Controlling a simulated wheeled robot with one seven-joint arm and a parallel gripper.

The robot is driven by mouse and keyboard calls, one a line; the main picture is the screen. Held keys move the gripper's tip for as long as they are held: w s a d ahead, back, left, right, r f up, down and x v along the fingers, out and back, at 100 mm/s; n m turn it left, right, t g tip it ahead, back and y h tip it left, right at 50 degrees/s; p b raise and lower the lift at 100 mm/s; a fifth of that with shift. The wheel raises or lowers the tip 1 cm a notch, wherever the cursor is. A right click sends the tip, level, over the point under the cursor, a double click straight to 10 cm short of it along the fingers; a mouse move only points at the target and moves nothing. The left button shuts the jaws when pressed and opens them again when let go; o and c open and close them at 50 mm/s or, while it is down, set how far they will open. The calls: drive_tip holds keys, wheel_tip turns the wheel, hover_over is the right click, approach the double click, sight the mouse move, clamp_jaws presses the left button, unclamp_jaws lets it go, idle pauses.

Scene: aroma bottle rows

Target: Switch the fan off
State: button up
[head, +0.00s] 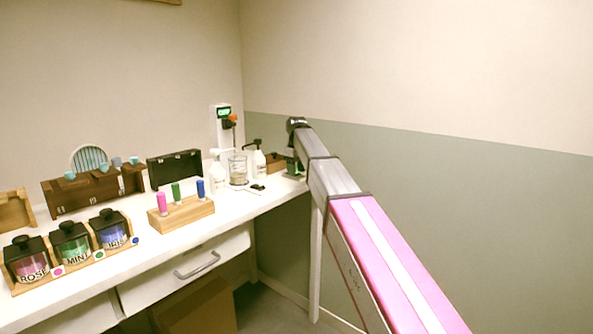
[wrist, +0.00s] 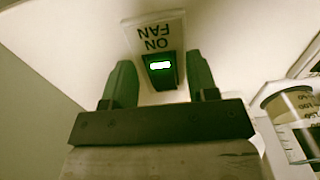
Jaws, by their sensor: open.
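The plate's label (wrist: 155,38) reads ON and FAN, upside down. In the head view a small dark block on a white plate (head: 257,187) at the counter's right end looks like this switch. My gripper (wrist: 158,66) is open and empty, with one finger on each side of the switch in the picture. Whether it touches the switch I cannot tell.
A beaker (wrist: 289,106) stands close on the right in the wrist view; it also shows in the head view (head: 238,171). White pump bottles (head: 218,176) stand beside it. A tall white unit with a green display (head: 223,112) is behind. Jars and a vial rack (head: 182,217) are left.

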drive_tip(key=c, duration=0.9)
drive_tip(key=shift+w+a+g+h, duration=0.25)
drive_tip(key=shift+g+h, duration=0.15)
drive_tip(key=shift+h, duration=0.2)
drive_tip(key=shift+a+r+g+h, duration=0.1)
drive_tip(key=shift+g+h, duration=0.4)
drive_tip(key=o, duration=0.9)
